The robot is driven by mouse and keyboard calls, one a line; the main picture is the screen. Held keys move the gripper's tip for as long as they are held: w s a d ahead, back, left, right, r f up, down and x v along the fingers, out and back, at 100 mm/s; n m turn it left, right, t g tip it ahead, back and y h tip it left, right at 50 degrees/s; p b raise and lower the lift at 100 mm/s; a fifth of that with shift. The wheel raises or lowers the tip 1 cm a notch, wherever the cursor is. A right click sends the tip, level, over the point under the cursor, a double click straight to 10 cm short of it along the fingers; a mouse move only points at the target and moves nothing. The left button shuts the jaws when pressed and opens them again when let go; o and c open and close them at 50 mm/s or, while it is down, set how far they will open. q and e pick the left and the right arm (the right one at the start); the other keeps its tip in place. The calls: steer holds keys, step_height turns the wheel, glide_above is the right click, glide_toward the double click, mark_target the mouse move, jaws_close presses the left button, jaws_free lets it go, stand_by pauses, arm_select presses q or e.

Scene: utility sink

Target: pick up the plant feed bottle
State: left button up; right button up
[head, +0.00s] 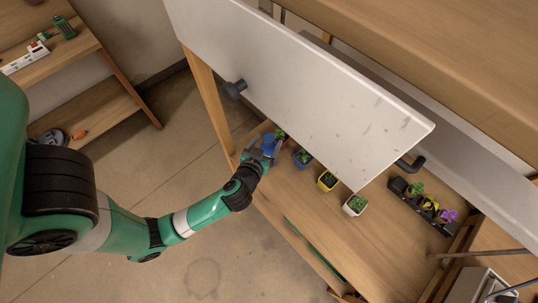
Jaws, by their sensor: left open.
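My left gripper (264,152) is open at the left end of the wooden shelf, below the white panel. A small blue object (268,142), which may be the plant feed bottle, shows right at its fingers. I cannot tell whether it stands between the fingers or just behind them, and no label is readable. The gripper hides part of it. My right gripper is not in view.
A black tray (399,186) of plants is farther right. The white panel (300,80) overhangs the shelf (375,240). The shelf's front is clear.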

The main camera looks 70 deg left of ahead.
arm_select(q)
steer(key=shift+a, duration=0.1)
steer(key=shift+w+a+f+b, duration=0.3)
steer(key=shift+f+b, duration=0.15)
steer(key=shift+b, duration=0.1)
steer(key=shift+w+a+f+b, duration=0.25)
steer(key=shift+f+b, duration=0.2)
steer(key=shift+b, duration=0.05)
steer(key=shift+p+x, duration=0.4)
steer(key=shift+x, duration=1.15)
jaws_close()
steer(key=shift+r, duration=0.1)
